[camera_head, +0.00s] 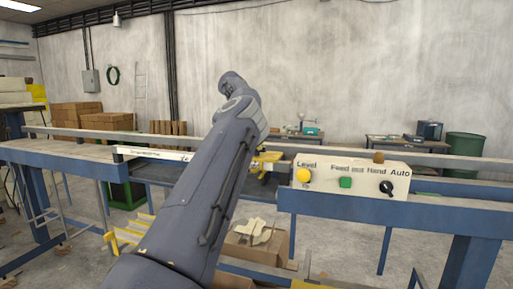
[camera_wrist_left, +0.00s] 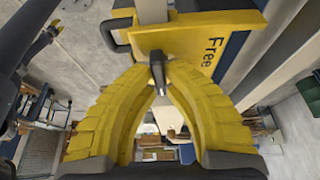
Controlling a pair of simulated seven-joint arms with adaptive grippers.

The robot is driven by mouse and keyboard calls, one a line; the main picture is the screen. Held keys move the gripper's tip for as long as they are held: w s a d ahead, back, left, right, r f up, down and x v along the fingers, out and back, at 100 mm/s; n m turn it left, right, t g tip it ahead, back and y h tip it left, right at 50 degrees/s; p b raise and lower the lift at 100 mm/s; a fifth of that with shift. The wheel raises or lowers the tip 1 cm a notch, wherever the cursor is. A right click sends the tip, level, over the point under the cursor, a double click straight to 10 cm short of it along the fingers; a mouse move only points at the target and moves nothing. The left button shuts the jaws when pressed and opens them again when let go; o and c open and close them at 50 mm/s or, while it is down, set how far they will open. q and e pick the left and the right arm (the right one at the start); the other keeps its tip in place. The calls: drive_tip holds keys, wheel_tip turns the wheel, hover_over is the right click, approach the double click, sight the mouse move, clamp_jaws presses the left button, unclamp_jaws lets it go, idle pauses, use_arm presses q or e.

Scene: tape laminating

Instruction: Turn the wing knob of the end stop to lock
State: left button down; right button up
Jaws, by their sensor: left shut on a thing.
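The end stop (camera_wrist_left: 185,45) is a yellow block with the word "Free" on its face, in the upper middle of the left wrist view. Its small dark wing knob (camera_wrist_left: 157,68) sticks out toward the camera. My left gripper (camera_wrist_left: 157,82) has ribbed yellow fingers that meet around the knob, shut on it. In the head view, my left arm covers much of the middle. Yellow parts (camera_head: 265,161) show just right of it at the rail, but I cannot tell gripper from end stop there.
A control box (camera_head: 350,178) with a yellow button, green button and black switch stands right of the arm. A blue-grey bench (camera_head: 400,205) runs across the head view. An open cardboard box (camera_head: 257,240) lies below. A green bin (camera_head: 465,147) stands behind.

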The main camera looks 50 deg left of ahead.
idle(0.3)
use_arm(q)
drive_tip(key=c, duration=1.5)
unclamp_jaws()
drive_tip(key=shift+o, duration=0.2)
